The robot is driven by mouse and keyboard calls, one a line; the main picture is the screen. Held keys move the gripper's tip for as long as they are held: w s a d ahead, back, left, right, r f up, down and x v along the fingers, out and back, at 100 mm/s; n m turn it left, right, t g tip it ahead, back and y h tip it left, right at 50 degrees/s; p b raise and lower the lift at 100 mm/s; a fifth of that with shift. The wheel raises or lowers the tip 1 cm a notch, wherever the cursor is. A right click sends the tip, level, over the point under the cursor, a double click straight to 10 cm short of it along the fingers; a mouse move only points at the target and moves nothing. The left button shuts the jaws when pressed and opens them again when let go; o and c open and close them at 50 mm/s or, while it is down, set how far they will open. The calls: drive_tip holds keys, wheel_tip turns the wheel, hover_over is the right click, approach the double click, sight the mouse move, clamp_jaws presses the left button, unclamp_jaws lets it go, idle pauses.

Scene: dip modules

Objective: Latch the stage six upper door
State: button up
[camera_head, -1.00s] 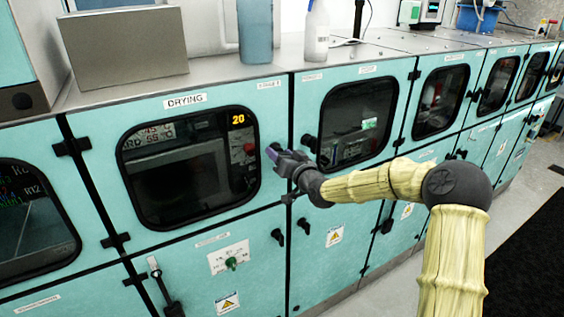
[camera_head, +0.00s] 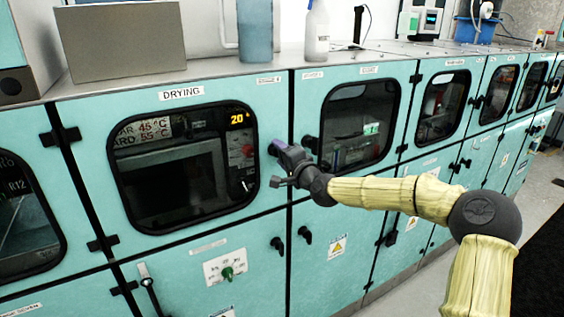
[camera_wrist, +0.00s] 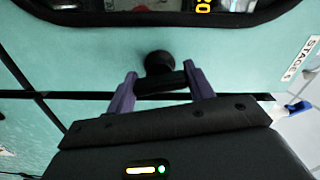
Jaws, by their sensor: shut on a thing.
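The stage six upper door (camera_head: 90,140) is the teal panel labelled DRYING, with a dark rounded window. It looks flush with its neighbours in the head view. Its black latch handle (camera_wrist: 158,64) is at the door's right edge, beside the seam. My gripper (camera_head: 279,147) is at that edge. In the wrist view my gripper (camera_wrist: 163,92) has its two purple fingers on either side of the handle's black bar, shut on it. The bar lies close to the dark seam and roughly along it. Whether the latch is engaged cannot be told.
A neighbouring upper door with a window (camera_head: 360,125) and its own black handle (camera_head: 310,143) is just right of my gripper. Bottles (camera_head: 316,35) and a grey box (camera_head: 125,42) stand on top.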

drive_tip(key=shift+d+m+b, duration=0.1)
drive_tip(key=shift+m+b, duration=0.65)
drive_tip(key=shift+m, duration=0.65)
drive_tip(key=o, duration=1)
drive_tip(key=shift+w, duration=0.1)
drive_tip(key=b+v, duration=0.4)
drive_tip(key=v, duration=1.3)
drive_tip(key=shift+d, duration=0.15)
drive_tip(key=shift+f, duration=0.1)
